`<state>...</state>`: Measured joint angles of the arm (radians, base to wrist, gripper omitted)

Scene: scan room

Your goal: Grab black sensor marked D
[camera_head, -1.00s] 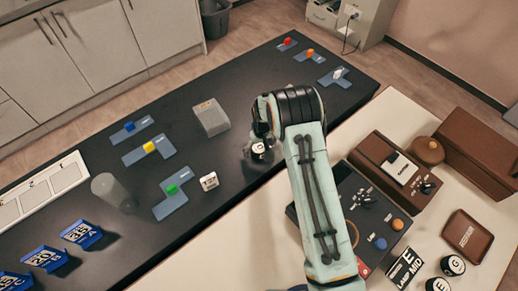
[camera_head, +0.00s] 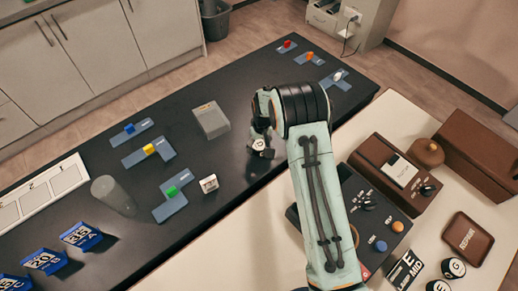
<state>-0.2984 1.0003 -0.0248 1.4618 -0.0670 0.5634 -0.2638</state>
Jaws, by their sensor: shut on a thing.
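My gripper (camera_head: 261,143) is at the middle of the dark table, below the bend of my arm. It is shut on a small black sensor (camera_head: 258,145) with a white round face. The sensor's letter is too small to read, and my fingers hide part of it. I cannot tell whether it is clear of the tabletop. Two similar black sensors stand on the pale counter at the lower right, one marked E (camera_head: 438,286) and one marked G (camera_head: 453,267).
A grey box (camera_head: 211,120) and a white cube (camera_head: 208,184) are left of my gripper. A grey cylinder (camera_head: 113,194) stands farther left. Blue pieces with coloured blocks lie around. A black control panel (camera_head: 352,205) and brown boxes (camera_head: 482,152) are on the right counter.

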